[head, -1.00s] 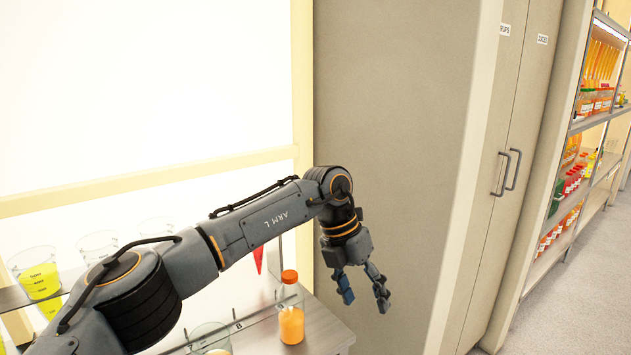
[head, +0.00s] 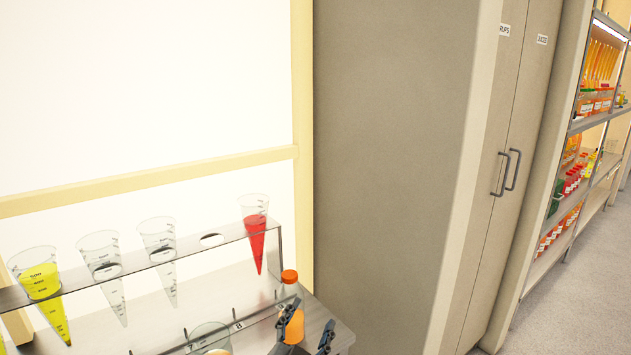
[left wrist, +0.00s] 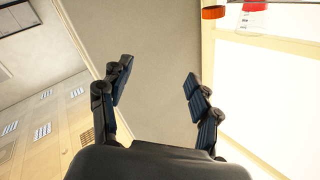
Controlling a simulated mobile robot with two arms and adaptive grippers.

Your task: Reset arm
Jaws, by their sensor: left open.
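My left gripper (head: 309,322) shows at the bottom edge of the head view, fingers apart and pointing up, with nothing between them. It overlaps the lower part of an orange-capped bottle (head: 290,277) of orange liquid in the picture; I cannot tell whether they touch. In the left wrist view the gripper (left wrist: 158,76) is also open and empty, in front of a plain beige surface. The bottle's orange cap (left wrist: 213,12) shows at that view's top edge. Most of the left arm is out of the head view. My right gripper is not in view.
A rack (head: 190,254) holds several clear cones, one with yellow liquid (head: 42,283) and one with red (head: 257,240). A tall cabinet (head: 385,170) stands to the right, with bottle shelves (head: 597,120) beyond. The floor (head: 590,290) at right is clear.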

